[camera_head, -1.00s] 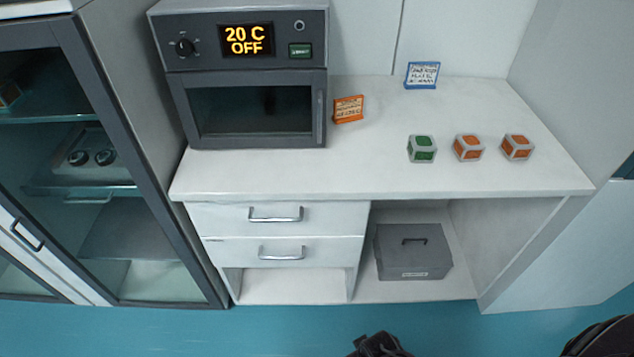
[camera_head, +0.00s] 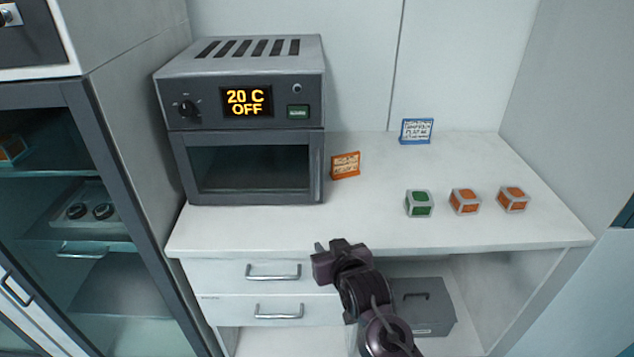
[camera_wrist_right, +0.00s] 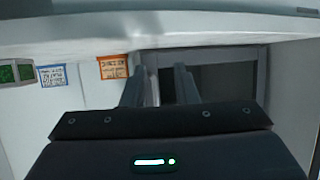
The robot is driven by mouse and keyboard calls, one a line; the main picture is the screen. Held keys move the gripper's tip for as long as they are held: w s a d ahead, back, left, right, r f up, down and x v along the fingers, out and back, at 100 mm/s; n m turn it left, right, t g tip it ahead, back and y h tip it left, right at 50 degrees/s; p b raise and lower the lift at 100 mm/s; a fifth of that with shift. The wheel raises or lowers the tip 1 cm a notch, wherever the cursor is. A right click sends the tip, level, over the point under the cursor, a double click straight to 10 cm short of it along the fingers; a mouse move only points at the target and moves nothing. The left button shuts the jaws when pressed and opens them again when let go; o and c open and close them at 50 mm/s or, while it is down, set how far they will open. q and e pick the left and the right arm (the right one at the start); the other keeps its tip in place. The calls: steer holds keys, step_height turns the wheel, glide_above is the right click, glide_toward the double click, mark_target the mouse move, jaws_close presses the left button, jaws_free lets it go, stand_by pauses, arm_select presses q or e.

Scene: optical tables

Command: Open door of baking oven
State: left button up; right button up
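The baking oven (camera_head: 240,115) stands at the left end of the white counter, and its display reads "20 C OFF". Its dark glass door (camera_head: 250,168) is closed, with an upright grey handle (camera_head: 316,168) along the right edge. My right gripper (camera_head: 322,250) is at the counter's front edge, below and in front of the handle, apart from the oven. The right wrist view is upside down; there the fingers (camera_wrist_right: 160,85) stand apart with nothing held, pointing toward the oven (camera_wrist_right: 215,78). My left gripper is out of view.
An orange-framed sign (camera_head: 345,165) stands just right of the oven. A blue-framed sign (camera_head: 416,131), a green cube (camera_head: 419,203) and two orange cubes (camera_head: 464,201) are farther right. A glass-door cabinet (camera_head: 70,95) is at the left. Counter (camera_head: 370,215) before the signs is clear.

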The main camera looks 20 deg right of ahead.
mark_target(318, 176)
steer(key=w+r+t, duration=0.1)
steer(key=w+r, duration=0.1)
steer(key=w, duration=0.3)
steer(key=w+d+r+t+h+p, duration=0.1)
steer(key=w+r+t, duration=0.1)
steer(key=w, duration=0.3)
steer(key=w+d+r+m+t, duration=0.1)
steer(key=w+r+t, duration=0.1)
steer(key=w+r, duration=0.2)
steer(key=shift+w+r+h, duration=0.25)
steer(key=shift+w+h, duration=0.05)
steer(key=shift+w, duration=0.3)
jaws_close()
